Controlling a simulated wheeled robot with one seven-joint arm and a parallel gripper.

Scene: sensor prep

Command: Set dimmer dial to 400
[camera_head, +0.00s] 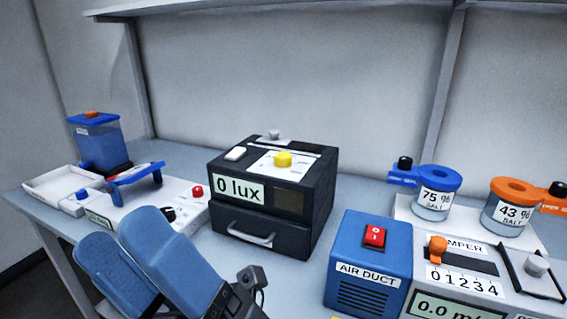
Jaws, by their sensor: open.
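The dimmer dial is a yellow knob (283,159) on a white scale plate on top of a black box (320,185). The scale markings are too small to read. The box's front display (239,190) reads "0 lux". My gripper (119,236) is at the lower left, in front of and left of the box. Its two blue fingers are apart, with nothing seen between them. It is well clear of the knob.
The box has a drawer handle (250,234) and a white button (236,154). A white device with a red button (197,191) stands left. A blue air duct unit (368,262), a damper panel (465,275) and salt jars (434,200) stand right. A shelf runs above.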

